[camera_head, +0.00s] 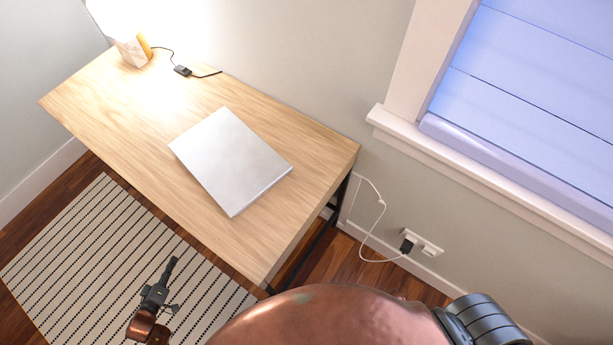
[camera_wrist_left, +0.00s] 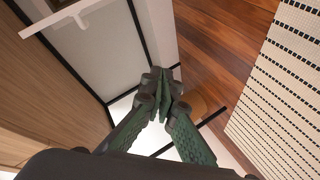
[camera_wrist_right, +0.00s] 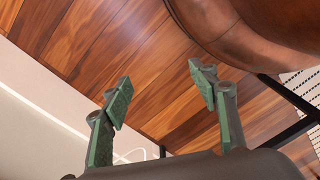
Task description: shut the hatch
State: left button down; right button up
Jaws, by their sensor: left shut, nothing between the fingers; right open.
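I cannot make out a hatch for certain in any view. My left gripper (camera_head: 170,268) is over the striped rug, in front of the desk, in the head view. In the left wrist view its fingers (camera_wrist_left: 163,82) are together, with nothing between them. Behind them are black bars, a pale panel (camera_wrist_left: 95,50) and the wood floor; I cannot tell whether that panel is the hatch. My right gripper (camera_wrist_right: 161,88) is open and empty in the right wrist view, with wood floor behind it. It does not show in the head view.
A wooden desk (camera_head: 110,105) with black legs stands against the wall, bearing a closed silver laptop (camera_head: 230,160) and a lit lamp (camera_head: 130,45). A striped rug (camera_head: 90,250) lies in front. A white cable hangs near a wall socket (camera_head: 421,242). A window (camera_head: 530,90) is at right.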

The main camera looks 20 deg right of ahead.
pick_arm(q)
jog(key=w+d+r+n+g+h+b, duration=0.2)
jog(key=w+d+r+h+b, duration=0.55)
jog(key=r, duration=0.45)
pick_arm(e)
notch_tip(320, 180, up, 12)
jog(key=w+f, duration=0.1)
jog(key=w, duration=0.1)
pick_arm(q)
jog(key=w+d+b, duration=0.2)
jog(key=w+d, duration=0.1)
jog(key=d, duration=0.7)
jog(key=shift+w+d+h, duration=0.15)
jog(key=shift+d+h, duration=0.25)
jog(key=shift+h, duration=0.05)
pick_arm(e)
jog(key=w+a+f+t+y, duration=0.1)
jog(key=w+a+f, duration=0.2)
jog(key=w+f, duration=0.1)
jog(key=shift+w+a+f+t, duration=0.2)
jog(key=shift+a+f+t, duration=0.15)
jog(key=shift+f+t, duration=0.05)
pick_arm(q)
jog(key=shift+d, duration=0.1)
